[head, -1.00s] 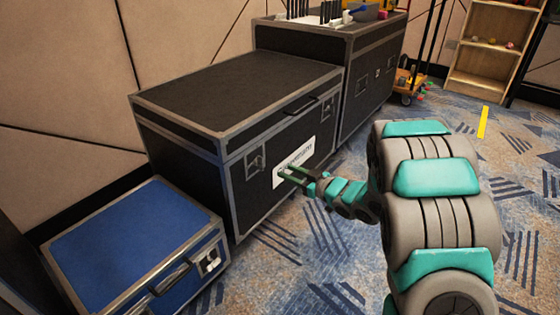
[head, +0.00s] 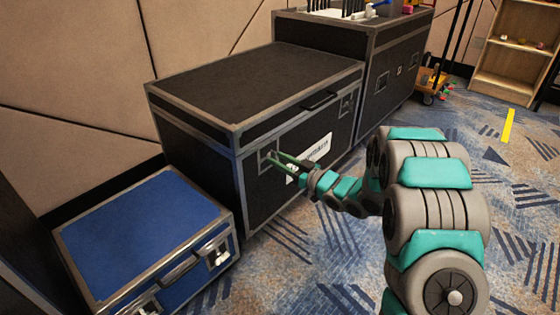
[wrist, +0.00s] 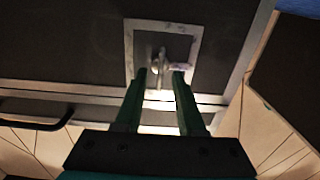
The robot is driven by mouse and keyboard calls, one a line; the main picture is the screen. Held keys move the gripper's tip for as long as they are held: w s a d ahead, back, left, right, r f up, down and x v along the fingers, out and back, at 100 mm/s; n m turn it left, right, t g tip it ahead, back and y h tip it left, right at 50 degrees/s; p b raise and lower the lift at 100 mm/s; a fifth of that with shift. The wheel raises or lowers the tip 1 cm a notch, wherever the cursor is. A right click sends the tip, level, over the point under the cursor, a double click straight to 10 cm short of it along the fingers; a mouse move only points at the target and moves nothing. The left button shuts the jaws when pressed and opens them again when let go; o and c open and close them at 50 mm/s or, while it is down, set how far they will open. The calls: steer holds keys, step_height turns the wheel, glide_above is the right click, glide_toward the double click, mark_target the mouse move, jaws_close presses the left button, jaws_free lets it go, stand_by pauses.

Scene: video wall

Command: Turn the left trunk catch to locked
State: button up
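The black trunk (head: 250,90) with metal edges stands against the wall. Its left catch (head: 268,158) is a recessed metal plate on the front face near the left corner. In the wrist view the catch (wrist: 160,60) shows a small upright turning piece in its middle. My gripper (head: 271,158) is at the left catch, its green fingertips partly covering it. In the wrist view my gripper (wrist: 163,72) is open, with a gap between the fingers and the turning piece just beyond the tips. I cannot tell whether the fingers touch it. The right catch (head: 346,104) is clear.
A blue case (head: 140,235) sits on the floor at the left, close to the trunk. A second black case (head: 395,65) stands behind it. A trolley (head: 432,82) and wooden shelf (head: 510,60) are farther right. Patterned carpet is open on the right.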

steer(key=shift+a, duration=0.1)
steer(key=shift+c, duration=0.3)
jaws_close()
